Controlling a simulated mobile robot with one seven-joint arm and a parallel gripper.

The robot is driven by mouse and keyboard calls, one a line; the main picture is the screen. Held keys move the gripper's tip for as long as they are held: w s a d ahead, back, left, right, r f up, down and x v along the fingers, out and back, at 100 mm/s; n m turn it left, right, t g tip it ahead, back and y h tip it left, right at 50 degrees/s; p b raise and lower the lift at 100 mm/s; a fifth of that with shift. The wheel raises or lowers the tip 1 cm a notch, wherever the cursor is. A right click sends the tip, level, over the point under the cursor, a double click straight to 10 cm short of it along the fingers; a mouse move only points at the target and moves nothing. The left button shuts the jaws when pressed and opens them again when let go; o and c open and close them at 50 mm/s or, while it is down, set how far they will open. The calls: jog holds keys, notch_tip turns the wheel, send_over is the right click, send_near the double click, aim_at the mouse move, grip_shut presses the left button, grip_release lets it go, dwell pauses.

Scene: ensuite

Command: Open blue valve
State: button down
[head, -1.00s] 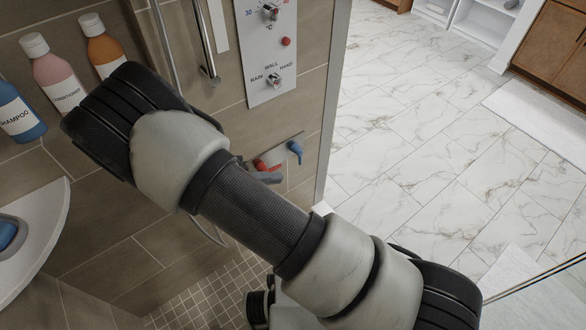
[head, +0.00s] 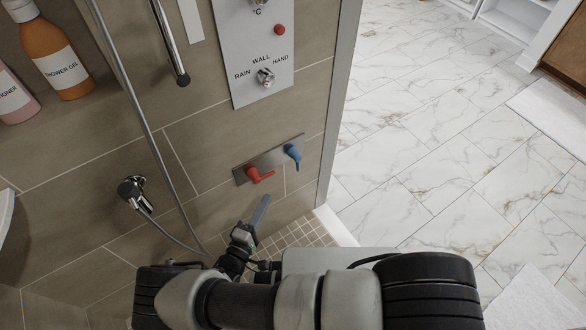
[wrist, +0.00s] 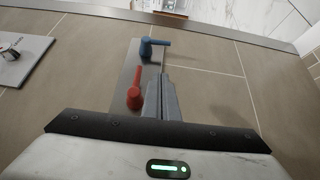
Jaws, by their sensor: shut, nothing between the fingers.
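The blue valve (head: 293,152) is a small lever handle on the right end of a metal plate (head: 270,157) on the tiled shower wall. A red valve (head: 258,175) sits on the same plate to its left. My gripper (head: 260,210) is shut and empty, below the plate and apart from the blue valve. In the wrist view, the blue valve (wrist: 148,48) is beyond my fingertips (wrist: 163,75), its lever pointing right. The red valve (wrist: 134,92) is left of my fingers, its lever pointing up. The fingers cover part of the plate's right side there.
A control panel (head: 260,60) with knobs is above the valves. A shower hose (head: 150,140) and a wall outlet (head: 132,190) are to the left. A shower gel bottle (head: 52,55) stands in a niche. Open marble floor (head: 430,130) lies right of the wall edge.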

dwell(0.3)
jog(key=b, duration=0.1)
send_near(296, 161)
jog(key=w+a+f, duration=0.2)
jog(key=w+f, duration=0.2)
jog(key=w, duration=0.1)
jog(key=shift+w+d+f, duration=0.1)
jog(key=shift+w+d, duration=0.2)
jog(key=shift+d, duration=0.3)
jog(key=shift+w+d, duration=0.3)
jog(key=shift+d, duration=0.3)
jog(key=shift+w+d+f, duration=0.1)
jog(key=shift+w+d, duration=0.2)
jog(key=shift+d, duration=0.35)
jog(key=shift+a+f, duration=0.1)
